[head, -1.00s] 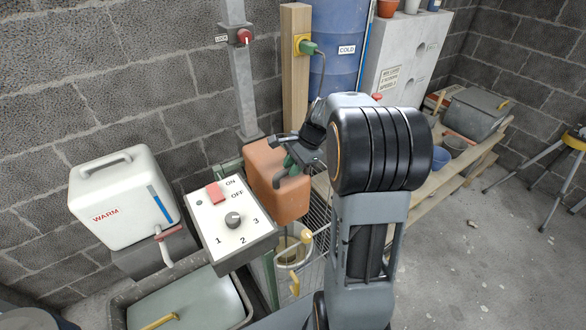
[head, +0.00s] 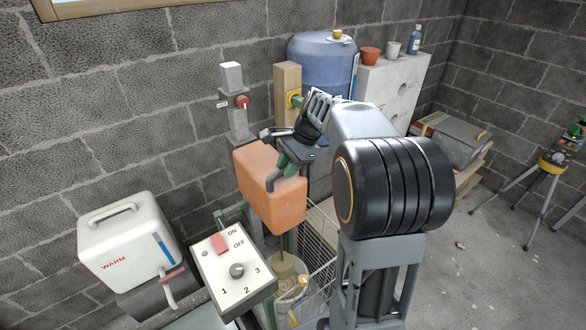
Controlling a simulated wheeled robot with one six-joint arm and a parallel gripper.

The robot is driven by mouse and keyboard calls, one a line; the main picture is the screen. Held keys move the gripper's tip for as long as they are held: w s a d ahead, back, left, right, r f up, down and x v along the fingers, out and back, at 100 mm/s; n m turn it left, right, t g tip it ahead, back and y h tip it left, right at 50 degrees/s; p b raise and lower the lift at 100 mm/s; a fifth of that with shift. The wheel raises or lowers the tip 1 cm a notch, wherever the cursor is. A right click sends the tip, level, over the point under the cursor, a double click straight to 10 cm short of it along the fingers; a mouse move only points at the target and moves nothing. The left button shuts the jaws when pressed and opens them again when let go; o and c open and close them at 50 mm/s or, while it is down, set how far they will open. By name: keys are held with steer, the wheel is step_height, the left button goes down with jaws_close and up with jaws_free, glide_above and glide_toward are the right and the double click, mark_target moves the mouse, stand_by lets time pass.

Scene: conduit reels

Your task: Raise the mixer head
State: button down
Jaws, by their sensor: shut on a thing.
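The mixer head is an orange box (head: 258,178) on the grey upright post (head: 237,128), left of my arm. My gripper (head: 290,158) is shut at this handle; my fingers and wrist partly hide the grip. Below the head a shaft with a wider lower part (head: 284,265) hangs over a clear bucket (head: 312,300) behind a wire guard (head: 318,240). A red knob (head: 242,102) sits on the post above the head, beside a small label.
A control box (head: 235,268) with switch and dial stands in front of the head, and a white WARM container (head: 125,240) is at left. A blue barrel (head: 318,65) and concrete block (head: 385,80) are behind. A tripod (head: 550,170) stands right, with open floor (head: 490,250) before it.

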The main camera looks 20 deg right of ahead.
steer(key=shift+w+r, duration=0.15)
steer(key=shift+r, duration=0.25)
steer(key=c, duration=1.3)
jaws_free()
steer(key=o, duration=0.3)
steer(key=shift+f, duration=0.15)
steer(key=shift+o, duration=0.2)
steer(key=b+v, duration=0.1)
steer(key=v, duration=1.2)
steer(key=shift+d+r, duration=0.2)
steer(key=shift+r, duration=0.15)
